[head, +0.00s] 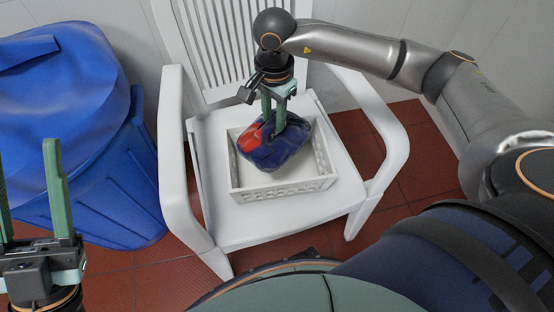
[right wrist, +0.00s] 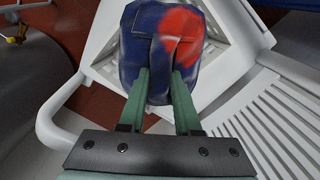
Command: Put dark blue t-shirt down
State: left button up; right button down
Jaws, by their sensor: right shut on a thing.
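A bundled dark blue t-shirt (head: 276,148) with a red patch is over the white basket (head: 282,189) in the head view. The basket stands on the seat of a white chair. My right gripper (head: 273,123) points down from above and is shut on the t-shirt. In the right wrist view the t-shirt (right wrist: 165,50) is held between the green fingers (right wrist: 160,85). I cannot tell whether it touches the basket floor. My left gripper (head: 35,200) is at the left edge, its two green fingers apart, empty, pointing up.
The white chair (head: 240,222) has armrests on both sides of the basket and a slatted back behind it. A large blue bin (head: 100,180) with a blue bag-like cover stands left of the chair. Red tiled floor (head: 405,140) shows around the chair.

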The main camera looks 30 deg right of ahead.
jog(key=f+m, duration=0.1)
jog(key=m, duration=0.1)
jog(key=f+m, duration=0.1)
jog(key=m, duration=0.1)
jog(key=f+m, duration=0.1)
jog(key=shift+w+d+f+m, duration=0.1)
jog(key=shift+d+f+m, duration=0.2)
jog(key=shift+f+m, duration=0.1)
jog(key=shift+d+f+m, duration=0.2)
jog(key=shift+f+m, duration=0.6)
jog(key=shift+m, duration=0.3)
notch_tip(320, 180, down, 9)
jog(key=b, duration=0.2)
jog(key=shift+f+b, duration=0.15)
jog(key=shift+b, duration=0.25)
jog(key=shift+f, duration=0.3)
jog(key=shift+r, duration=0.1)
jog(key=shift+f, duration=0.2)
jog(key=c, duration=0.6)
grip_release()
